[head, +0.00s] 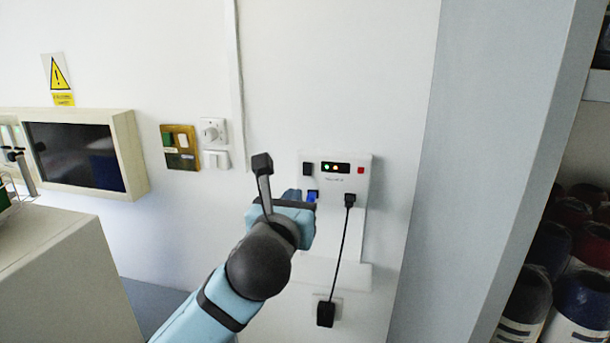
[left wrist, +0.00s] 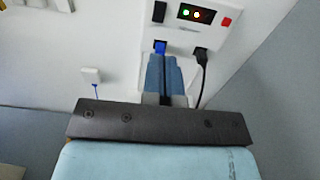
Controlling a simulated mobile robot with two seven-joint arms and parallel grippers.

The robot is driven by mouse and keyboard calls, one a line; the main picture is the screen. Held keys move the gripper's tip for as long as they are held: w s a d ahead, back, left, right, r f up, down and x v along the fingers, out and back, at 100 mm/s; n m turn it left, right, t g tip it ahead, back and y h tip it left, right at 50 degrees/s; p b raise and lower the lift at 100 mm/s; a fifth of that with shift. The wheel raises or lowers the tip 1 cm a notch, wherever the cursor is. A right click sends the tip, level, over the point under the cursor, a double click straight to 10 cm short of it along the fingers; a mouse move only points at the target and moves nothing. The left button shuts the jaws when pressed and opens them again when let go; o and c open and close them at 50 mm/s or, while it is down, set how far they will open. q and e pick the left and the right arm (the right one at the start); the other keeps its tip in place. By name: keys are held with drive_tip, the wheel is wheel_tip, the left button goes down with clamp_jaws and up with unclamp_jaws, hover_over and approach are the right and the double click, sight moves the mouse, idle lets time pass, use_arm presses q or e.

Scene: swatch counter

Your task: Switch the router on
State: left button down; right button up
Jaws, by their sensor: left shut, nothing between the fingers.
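The router is a white box (head: 366,187) on the wall; it also shows in the left wrist view (left wrist: 238,42). A black rocker switch (head: 307,169) sits on its upper left, beside a dark panel (head: 336,167) with a green and an orange light lit. A red button (head: 361,170) is at its right. A blue plug or socket (head: 312,196) and a black plug (head: 349,199) are lower on its face. My left gripper (left wrist: 162,57) is shut and empty, its fingertips just below the blue part; I cannot tell whether they touch. My right gripper is not in view.
A black cable (head: 341,245) hangs from the router to a black wall plug (head: 325,313). A brass switch plate (head: 181,147) and a white dial (head: 212,130) are on the wall at left. A pale partition (head: 500,150) bounds the right, with dark containers beyond.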

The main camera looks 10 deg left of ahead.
sight(308, 174)
use_arm(q)
drive_tip(key=w+p, duration=0.2)
drive_tip(key=w, duration=0.6)
drive_tip(key=shift+w+r, duration=0.1)
drive_tip(key=shift+w, duration=0.75)
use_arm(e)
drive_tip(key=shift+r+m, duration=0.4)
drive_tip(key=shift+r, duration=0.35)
use_arm(q)
drive_tip(key=shift+f, duration=0.2)
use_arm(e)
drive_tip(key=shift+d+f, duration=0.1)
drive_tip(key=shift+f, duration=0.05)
